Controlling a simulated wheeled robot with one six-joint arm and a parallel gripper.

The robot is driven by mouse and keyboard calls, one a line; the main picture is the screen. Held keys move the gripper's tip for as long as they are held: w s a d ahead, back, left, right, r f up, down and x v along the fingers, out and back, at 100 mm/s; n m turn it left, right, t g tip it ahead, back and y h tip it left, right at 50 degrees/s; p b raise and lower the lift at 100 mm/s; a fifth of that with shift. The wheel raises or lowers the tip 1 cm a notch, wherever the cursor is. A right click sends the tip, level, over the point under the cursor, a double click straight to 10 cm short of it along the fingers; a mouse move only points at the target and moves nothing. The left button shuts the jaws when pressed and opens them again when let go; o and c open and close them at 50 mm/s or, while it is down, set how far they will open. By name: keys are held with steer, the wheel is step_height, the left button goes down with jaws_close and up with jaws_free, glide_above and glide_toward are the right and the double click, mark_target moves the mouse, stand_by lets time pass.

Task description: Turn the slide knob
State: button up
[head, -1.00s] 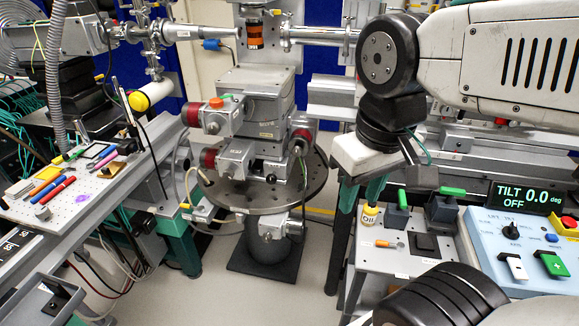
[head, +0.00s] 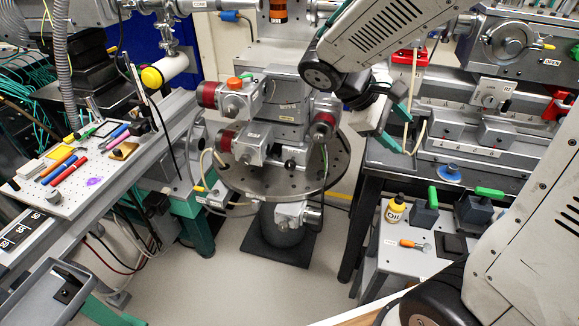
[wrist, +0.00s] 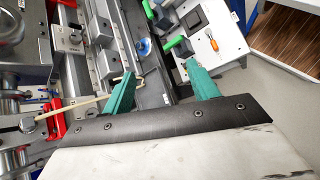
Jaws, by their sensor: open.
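My gripper (head: 407,128) hangs at the front left end of the grey slide machine in the head view, its two teal fingers apart. In the wrist view my gripper (wrist: 160,70) is open with nothing between the fingers. A grey carriage with a small round knob (head: 488,100) stands on the machine, right of my gripper; this knob also shows in the wrist view (wrist: 75,38). A blue round knob (head: 450,172) lies low on the machine's front edge and shows beyond the fingers in the wrist view (wrist: 143,47). I cannot tell which is the slide knob.
A round perforated stage (head: 330,172) stands left of my gripper. A red clamp (head: 556,105) sits on the machine. The middle floor is clear.

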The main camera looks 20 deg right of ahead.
steer(key=w+a+f+n+t+h, duration=0.2)
steer(key=w+f+n+t+h, duration=0.15)
steer(key=w+f+n, duration=0.45)
steer(key=w+a+f+n+t+h, duration=0.25)
steer(key=w+f+t, duration=0.2)
steer(key=w, duration=0.65)
steer(key=n+t+y, duration=0.5)
steer(key=n+t, duration=0.4)
steer(key=n, duration=0.5)
glide_toward(289, 167)
steer(key=x, duration=0.3)
steer(key=shift+d+r, duration=0.2)
steer(key=shift+d, duration=0.1)
steer(key=shift+f, duration=0.2)
steer(key=x, duration=0.7)
steer(key=shift+w, duration=0.35)
steer(key=c, duration=1)
